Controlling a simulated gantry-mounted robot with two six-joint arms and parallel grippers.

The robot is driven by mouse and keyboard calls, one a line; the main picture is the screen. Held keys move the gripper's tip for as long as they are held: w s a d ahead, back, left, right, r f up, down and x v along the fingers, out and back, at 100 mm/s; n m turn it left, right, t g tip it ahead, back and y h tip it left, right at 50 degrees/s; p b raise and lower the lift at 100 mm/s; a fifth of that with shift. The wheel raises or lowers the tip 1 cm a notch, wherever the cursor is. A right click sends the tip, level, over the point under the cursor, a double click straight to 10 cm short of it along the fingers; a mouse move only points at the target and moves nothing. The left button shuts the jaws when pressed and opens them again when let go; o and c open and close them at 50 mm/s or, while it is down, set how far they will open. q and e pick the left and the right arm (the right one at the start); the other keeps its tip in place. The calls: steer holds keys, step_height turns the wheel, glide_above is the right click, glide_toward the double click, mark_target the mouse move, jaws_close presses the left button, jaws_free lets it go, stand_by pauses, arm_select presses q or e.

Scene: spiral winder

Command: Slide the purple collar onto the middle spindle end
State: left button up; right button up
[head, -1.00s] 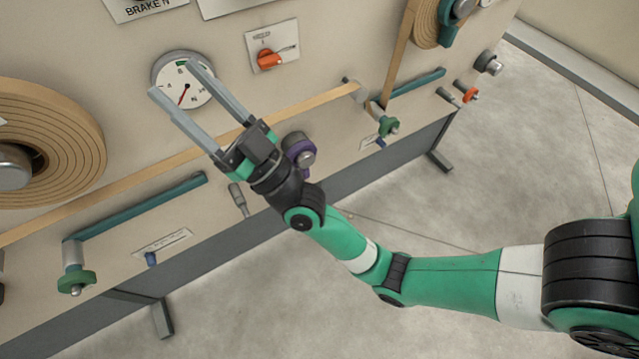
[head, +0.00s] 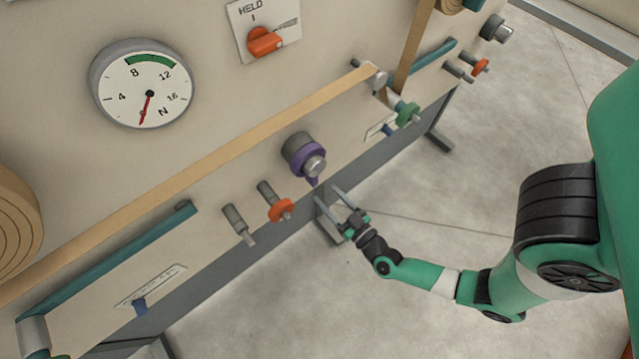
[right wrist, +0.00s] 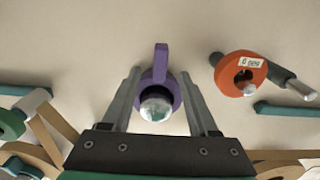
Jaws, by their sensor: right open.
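The purple collar (head: 309,160) is around a silver spindle end (head: 315,167) that sticks out of a grey hub on the machine panel. Its small tab points down in the head view. My right gripper (head: 329,193) is open and empty, just below the collar in the head view. In the right wrist view the collar (right wrist: 172,85) shows between the two spread fingers, its tab pointing up, with the round spindle end (right wrist: 156,105) in front. I cannot tell how deep the collar sits. My left gripper is not in view.
An orange collar (head: 281,210) is on a peg left of the spindle, and a bare grey peg (head: 238,225) is beside it. A tan strip (head: 240,150) runs across the panel above. A gauge (head: 142,84) is at upper left. Open floor (head: 440,220) lies to the right.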

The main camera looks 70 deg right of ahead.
mark_target(316, 183)
steer(key=b+x, duration=0.2)
steer(key=x, duration=0.4)
steer(key=shift+w+d, duration=0.15)
steer(key=shift+w, duration=0.05)
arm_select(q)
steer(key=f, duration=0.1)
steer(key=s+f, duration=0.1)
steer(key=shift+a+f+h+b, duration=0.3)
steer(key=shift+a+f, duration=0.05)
arm_select(e)
steer(key=shift+w+d, duration=0.2)
steer(key=shift+w, duration=0.2)
jaws_close()
stand_by(0.6)
